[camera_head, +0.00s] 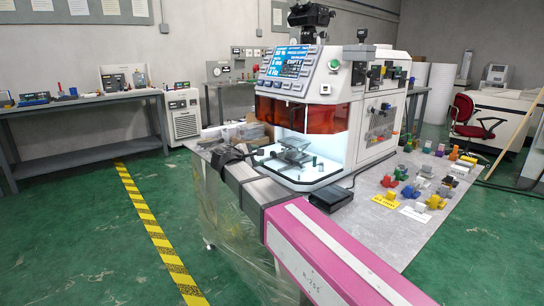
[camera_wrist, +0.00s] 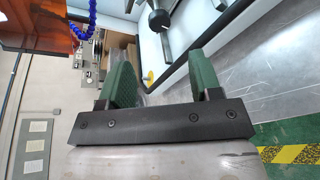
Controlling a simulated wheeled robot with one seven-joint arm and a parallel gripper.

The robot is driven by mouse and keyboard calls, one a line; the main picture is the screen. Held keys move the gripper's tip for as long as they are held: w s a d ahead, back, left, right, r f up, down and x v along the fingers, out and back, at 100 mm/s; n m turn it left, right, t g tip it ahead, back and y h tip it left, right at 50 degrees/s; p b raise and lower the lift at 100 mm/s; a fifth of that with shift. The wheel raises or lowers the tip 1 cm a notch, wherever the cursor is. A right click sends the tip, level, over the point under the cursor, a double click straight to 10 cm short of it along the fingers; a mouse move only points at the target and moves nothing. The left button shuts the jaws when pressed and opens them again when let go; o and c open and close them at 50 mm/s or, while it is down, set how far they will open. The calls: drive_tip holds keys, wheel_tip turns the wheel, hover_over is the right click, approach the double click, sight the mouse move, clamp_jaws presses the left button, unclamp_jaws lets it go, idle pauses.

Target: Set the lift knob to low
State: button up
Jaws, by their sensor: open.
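The white machine (camera_head: 353,118) stands on the table with an orange-red hood over a lit work bay. A grey lift platform (camera_head: 292,150) sits inside the bay. I cannot tell which part is the lift knob, and no low mark is readable. In the wrist view a dark knob-like part with a rod (camera_wrist: 158,19) shows beyond the fingers, on a pale surface. My gripper (camera_wrist: 160,62) is open, with its two green fingers apart and nothing between them. In the head view it is small, at the front left of the bay (camera_head: 250,152).
A small yellow disc (camera_wrist: 149,78) and a blue hose (camera_wrist: 85,22) show near the fingers. A black flat box (camera_head: 327,198) lies before the machine. Several coloured blocks (camera_head: 415,188) cover the table's right side. The green floor (camera_head: 90,230) at left is clear.

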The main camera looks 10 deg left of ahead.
sight(272, 154)
drive_tip(key=shift+n, duration=0.3)
drive_tip(key=x, duration=1)
drive_tip(key=shift+w+d, duration=0.1)
drive_tip(key=shift+w, duration=0.25)
drive_tip(key=c, duration=0.9)
